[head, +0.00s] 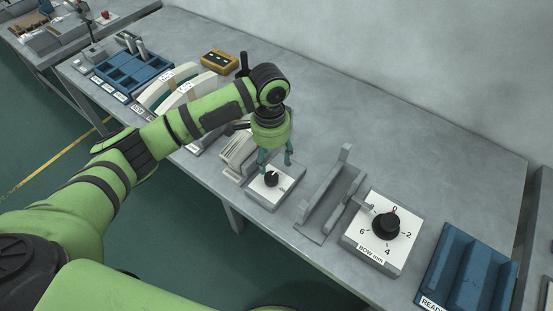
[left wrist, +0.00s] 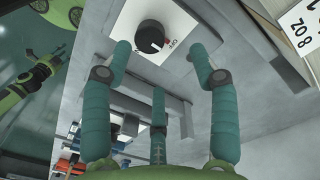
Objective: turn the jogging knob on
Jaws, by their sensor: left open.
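The jogging knob (head: 271,180) is a small black knob on a white plate (head: 259,189), set on a grey box near the front edge of the bench. In the left wrist view the knob (left wrist: 150,37) shows near the top, with a red mark beside the printed word OFF. My left gripper (head: 274,160) points down just above the knob. Its teal fingers (left wrist: 160,60) are spread and open, with the knob between and beyond the two upper ones. I cannot see any finger touching it.
A larger BOW mm dial (head: 386,225) stands to the right, past a grey channel-shaped fixture (head: 325,195). A blue tray (head: 470,265) sits at the far right. Light curved pieces (head: 180,90), a blue rack (head: 130,75) and a yellow box (head: 219,61) lie left. The back of the bench is clear.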

